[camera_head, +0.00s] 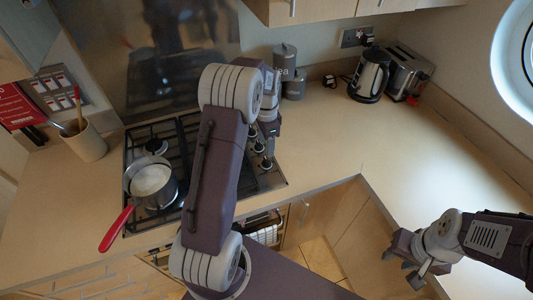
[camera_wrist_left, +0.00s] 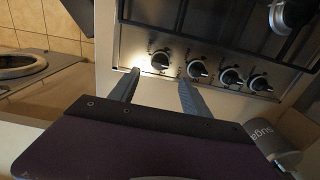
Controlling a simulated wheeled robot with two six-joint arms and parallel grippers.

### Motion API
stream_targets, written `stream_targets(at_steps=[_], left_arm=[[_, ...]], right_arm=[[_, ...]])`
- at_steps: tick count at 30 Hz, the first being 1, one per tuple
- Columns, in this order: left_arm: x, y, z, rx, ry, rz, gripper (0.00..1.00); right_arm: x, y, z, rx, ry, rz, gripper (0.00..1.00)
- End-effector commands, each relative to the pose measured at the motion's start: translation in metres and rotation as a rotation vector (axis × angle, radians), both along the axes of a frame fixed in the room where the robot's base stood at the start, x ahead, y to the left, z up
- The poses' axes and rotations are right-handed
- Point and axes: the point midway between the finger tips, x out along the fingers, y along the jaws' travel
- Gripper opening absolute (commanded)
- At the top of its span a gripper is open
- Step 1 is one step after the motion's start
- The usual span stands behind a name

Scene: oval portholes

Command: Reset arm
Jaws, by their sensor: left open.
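My left arm rises across the middle of the head view and bends over the hob. Its gripper (camera_head: 269,148) points down near the hob's knobs at the right edge and is empty. In the left wrist view the two fingers of the left gripper (camera_wrist_left: 158,88) stand apart, with nothing between them and a lit knob (camera_wrist_left: 160,60) beyond. My right gripper (camera_head: 400,272) is at the lower right, beside the counter's inner edge. Its fingers are spread and no object shows between them.
A saucepan (camera_head: 150,182) with a red handle sits on the gas hob (camera_head: 190,130). A utensil pot (camera_head: 84,141) stands left of it. Canisters (camera_head: 285,62), a kettle (camera_head: 371,78) and a toaster (camera_head: 406,72) stand at the back. The right counter (camera_head: 430,150) is mostly clear.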

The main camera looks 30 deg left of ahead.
Motion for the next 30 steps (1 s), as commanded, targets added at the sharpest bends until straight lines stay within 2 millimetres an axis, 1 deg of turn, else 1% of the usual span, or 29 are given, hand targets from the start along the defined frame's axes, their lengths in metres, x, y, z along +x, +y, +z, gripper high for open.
stream_targets(at_steps=[1, 4, 16, 18, 20, 21, 22, 23, 24, 26, 27, 29, 30], left_arm=[[0.0, 0.0, 0.005, 0.001, -0.002, 0.0, 0.55], [0.0, 0.0, 0.01, 0.0, 0.0, 0.0, 0.55], [0.0, 0.0, 0.01, 0.0, 0.001, 0.0, 0.55], [0.0, -0.003, 0.01, -0.001, 0.001, -0.007, 0.55], [0.005, -0.009, 0.018, 0.005, -0.02, -0.024, 0.55], [0.01, -0.016, 0.029, 0.011, -0.047, -0.041, 0.55], [0.01, -0.024, 0.039, 0.014, -0.063, -0.06, 0.55], [0.003, -0.035, 0.046, 0.014, -0.066, -0.081, 0.55], [-0.011, -0.049, 0.053, 0.011, -0.066, -0.109, 0.55], [-0.035, -0.07, 0.057, 0.007, -0.068, -0.117, 0.55], [-0.052, -0.08, 0.057, 0.003, -0.071, -0.094, 0.55], [-0.079, -0.095, 0.052, -0.005, -0.075, -0.033, 0.55], [-0.098, -0.102, 0.048, -0.011, -0.077, 0.026, 0.55]], right_arm=[[0.0, 0.0, -0.001, 0.0, 0.0, 0.0, 0.36], [0.0, 0.0, -0.001, 0.0, 0.0, 0.0, 0.36], [0.0, 0.0, -0.001, 0.0, 0.0, 0.0, 0.36], [0.0, 0.0, -0.002, 0.0, 0.0, 0.0, 0.36], [0.0, 0.0, -0.002, 0.0, 0.0, 0.0, 0.36], [0.0, 0.0, -0.003, 0.0, 0.0, 0.0, 0.36], [0.0, 0.0, -0.004, 0.0, 0.0, 0.0, 0.36], [0.0, 0.0, -0.005, 0.0, 0.0, 0.0, 0.36], [0.0, 0.0, -0.006, 0.0, 0.0, 0.0, 0.36], [0.0, 0.0, -0.008, 0.0, 0.0, 0.0, 0.36], [0.0, 0.0, -0.009, 0.0, 0.0, 0.0, 0.36], [0.0, 0.0, -0.01, 0.0, 0.0, 0.0, 0.36], [0.0, 0.0, -0.01, 0.0, 0.0, 0.0, 0.36]])
